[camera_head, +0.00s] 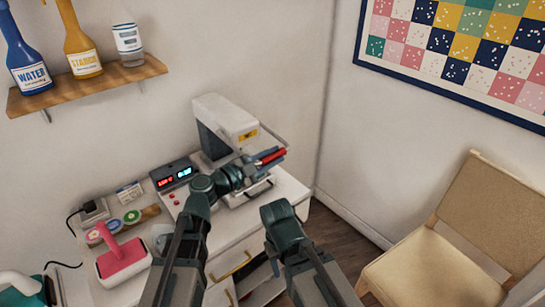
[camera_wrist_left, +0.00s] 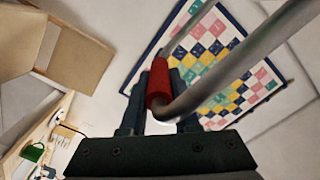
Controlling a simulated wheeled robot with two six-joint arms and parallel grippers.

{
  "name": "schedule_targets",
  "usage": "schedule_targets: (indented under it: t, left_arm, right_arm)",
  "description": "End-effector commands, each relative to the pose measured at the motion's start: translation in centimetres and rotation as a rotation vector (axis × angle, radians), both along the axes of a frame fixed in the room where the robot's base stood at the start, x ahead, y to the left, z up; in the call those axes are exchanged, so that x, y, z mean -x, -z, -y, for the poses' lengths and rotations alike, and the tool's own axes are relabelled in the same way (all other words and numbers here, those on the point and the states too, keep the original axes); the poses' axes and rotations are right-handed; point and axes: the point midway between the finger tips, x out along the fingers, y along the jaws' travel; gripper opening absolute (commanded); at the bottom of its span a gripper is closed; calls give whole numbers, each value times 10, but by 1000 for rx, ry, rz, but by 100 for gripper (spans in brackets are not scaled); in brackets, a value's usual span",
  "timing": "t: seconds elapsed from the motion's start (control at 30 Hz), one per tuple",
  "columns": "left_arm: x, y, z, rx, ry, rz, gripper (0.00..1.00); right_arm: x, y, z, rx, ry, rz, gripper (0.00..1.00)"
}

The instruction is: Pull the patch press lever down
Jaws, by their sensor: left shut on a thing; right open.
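The patch press (camera_head: 226,120) is a pale boxy machine with a yellow label, standing on the white cabinet top. Its lever has a red grip (camera_head: 272,156) out to the right of the press. In the left wrist view, the red grip (camera_wrist_left: 158,82) sits between my left gripper's fingers (camera_wrist_left: 160,112), and the lever's bent grey metal bar (camera_wrist_left: 225,65) runs past it. My left gripper (camera_head: 266,160) is shut on the red grip. My right gripper (camera_head: 280,212) is open, lower down in front of the cabinet; its fingertips are hard to make out.
A display box (camera_head: 173,174) with lit digits stands left of the press. A pink iron-like tool (camera_head: 122,258) is farther left. A shelf (camera_head: 90,84) with bottles hangs above. Drawers below show yellow handles. A chair (camera_head: 440,255) stands right; some floor is clear between.

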Motion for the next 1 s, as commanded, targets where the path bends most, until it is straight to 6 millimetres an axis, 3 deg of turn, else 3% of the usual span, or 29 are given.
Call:
schedule_targets:
  t: [0.2, 0.7, 0.73, 0.87, 1.0]
  left_arm:
    - [-3, 10, -2, 5, -4, -2, 0]
    - [-4, 10, -3, 6, -7, -2, 0]
    - [-4, 10, -3, 6, -7, -2, 36]
    - [-4, 11, -2, 4, -6, -2, 59]
    - [-3, 11, -2, 3, -4, -1, 59]
  right_arm:
    - [0, 10, 0, 0, 0, 0, 50]
    - [0, 11, 0, 0, 0, 0, 50]
    - [0, 11, 0, 0, 0, 0, 50]
    - [0, 11, 0, 0, 0, 0, 50]
    - [0, 11, 0, 0, 0, 0, 50]
